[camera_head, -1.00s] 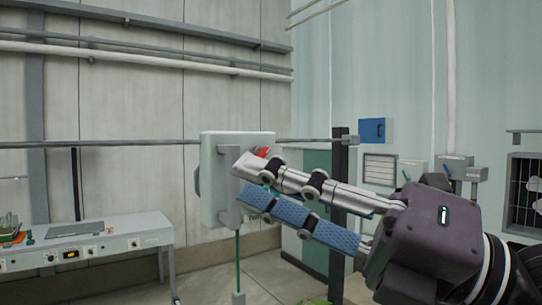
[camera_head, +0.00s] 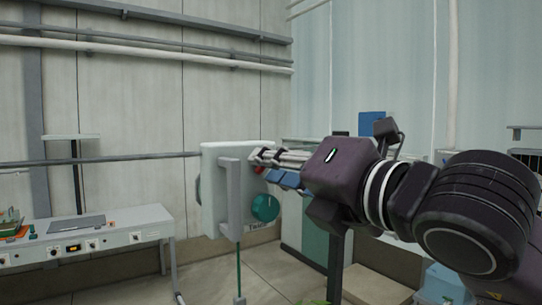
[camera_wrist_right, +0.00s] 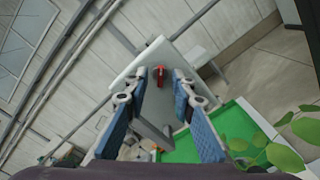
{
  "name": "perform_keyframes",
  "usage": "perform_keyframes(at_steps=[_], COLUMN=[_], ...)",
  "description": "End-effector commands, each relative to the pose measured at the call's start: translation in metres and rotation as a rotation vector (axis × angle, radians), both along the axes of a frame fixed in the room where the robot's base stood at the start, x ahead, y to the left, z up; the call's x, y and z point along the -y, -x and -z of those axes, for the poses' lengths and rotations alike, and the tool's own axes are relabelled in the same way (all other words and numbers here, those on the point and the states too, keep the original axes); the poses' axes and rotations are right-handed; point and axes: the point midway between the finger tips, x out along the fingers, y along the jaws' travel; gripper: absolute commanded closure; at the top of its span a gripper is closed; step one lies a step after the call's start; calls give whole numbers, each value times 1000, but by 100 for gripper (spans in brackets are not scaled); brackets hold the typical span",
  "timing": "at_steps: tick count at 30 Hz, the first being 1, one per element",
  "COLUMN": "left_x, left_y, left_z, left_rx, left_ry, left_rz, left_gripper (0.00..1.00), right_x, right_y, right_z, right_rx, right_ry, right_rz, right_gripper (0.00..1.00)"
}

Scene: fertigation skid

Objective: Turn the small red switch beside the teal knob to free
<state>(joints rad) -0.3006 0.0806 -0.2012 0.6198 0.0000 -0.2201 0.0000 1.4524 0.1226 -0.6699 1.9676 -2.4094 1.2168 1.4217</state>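A pale grey box (camera_head: 222,190) with a handle-like bar on its face stands on a thin green post. A teal knob (camera_head: 265,207) is on the box's face, above a partly readable label. The small red switch (camera_head: 259,170) shows only in part above the knob, behind my right fingertips. In the right wrist view the red switch (camera_wrist_right: 160,72) is ahead, between the two open fingers. My right gripper (camera_head: 270,167) reaches in from the right, close to the switch. Contact cannot be made out. My left gripper is not in view.
A grey bench (camera_head: 120,225) with small controls stands at the left. A blue wall box (camera_head: 372,123) is behind my right arm. Green leaves (camera_wrist_right: 285,145) show at the right of the wrist view. Floor is clear between bench and box.

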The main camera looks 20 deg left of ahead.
Motion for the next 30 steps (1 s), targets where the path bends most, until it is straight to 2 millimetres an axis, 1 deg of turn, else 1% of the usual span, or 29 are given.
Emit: perform_keyframes(at_steps=[3, 10, 16, 25, 30], left_x=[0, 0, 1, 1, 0], left_y=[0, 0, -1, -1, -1], left_z=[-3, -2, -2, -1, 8], left_rx=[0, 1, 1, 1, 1], left_ry=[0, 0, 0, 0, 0], left_rz=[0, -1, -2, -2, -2], left_gripper=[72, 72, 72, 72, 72], right_x=[-4, -4, -4, -4, -4], right_y=[-3, -3, -3, -3, -3], right_z=[0, 1, 1, 2, 4], right_rx=[0, 1, 0, 4, 30], right_ry=[1, 1, 1, 4, 25], right_rz=[1, 0, -1, -1, -1], right_gripper=[76, 78, 100, 100, 100])
